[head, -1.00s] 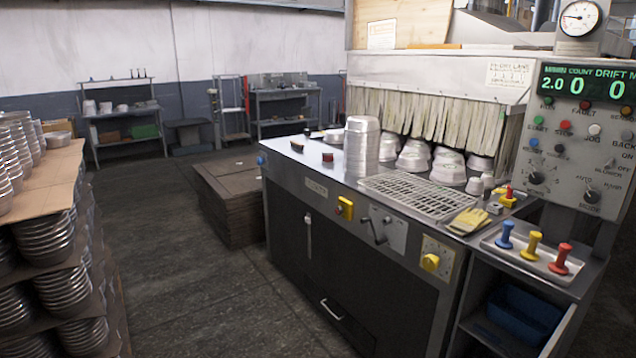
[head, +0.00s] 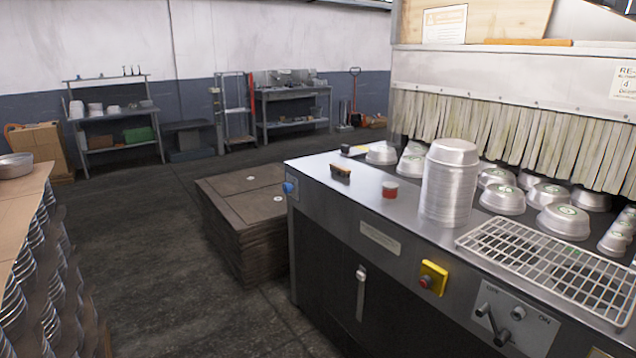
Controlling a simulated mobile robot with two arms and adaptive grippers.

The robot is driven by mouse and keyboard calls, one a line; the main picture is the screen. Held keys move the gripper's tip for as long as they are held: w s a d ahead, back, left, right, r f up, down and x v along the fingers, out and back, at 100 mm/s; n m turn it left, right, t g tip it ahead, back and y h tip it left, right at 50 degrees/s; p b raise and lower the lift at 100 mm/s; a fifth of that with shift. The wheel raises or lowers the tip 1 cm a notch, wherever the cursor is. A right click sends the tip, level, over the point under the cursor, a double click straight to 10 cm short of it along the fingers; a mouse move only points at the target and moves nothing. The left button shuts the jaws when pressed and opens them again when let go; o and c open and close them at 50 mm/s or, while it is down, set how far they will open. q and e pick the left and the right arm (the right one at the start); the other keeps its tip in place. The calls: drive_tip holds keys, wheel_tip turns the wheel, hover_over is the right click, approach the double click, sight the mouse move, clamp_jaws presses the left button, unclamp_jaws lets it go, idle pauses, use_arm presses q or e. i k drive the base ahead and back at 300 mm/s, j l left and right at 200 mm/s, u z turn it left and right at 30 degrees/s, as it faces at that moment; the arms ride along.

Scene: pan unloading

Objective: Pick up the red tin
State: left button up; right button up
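A small red tin (head: 389,190) with a pale lid stands on the steel top of the machine (head: 330,205), near its front edge. It is just left of a tall stack of silver pans (head: 449,185) and right of a small brown brush-like block (head: 341,170). Nothing covers the tin. Neither of my grippers is in view.
Several upturned pans (head: 503,199) sit behind and right of the stack, before a strip curtain (head: 500,125). A wire rack (head: 550,262) lies at the right. A low brown stack (head: 243,215) stands left of the machine. Stacked pans (head: 40,290) line the left edge. Floor between is clear.

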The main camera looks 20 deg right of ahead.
sight(390, 189)
drive_tip(key=i+z, duration=0.2)
drive_tip(key=i, duration=0.25)
drive_tip(key=i+j+z, duration=0.2)
drive_tip(key=i, duration=0.25)
drive_tip(key=i+j+z, duration=0.2)
drive_tip(key=i, duration=0.25)
drive_tip(key=i+j+z, duration=0.2)
drive_tip(key=i, duration=0.2)
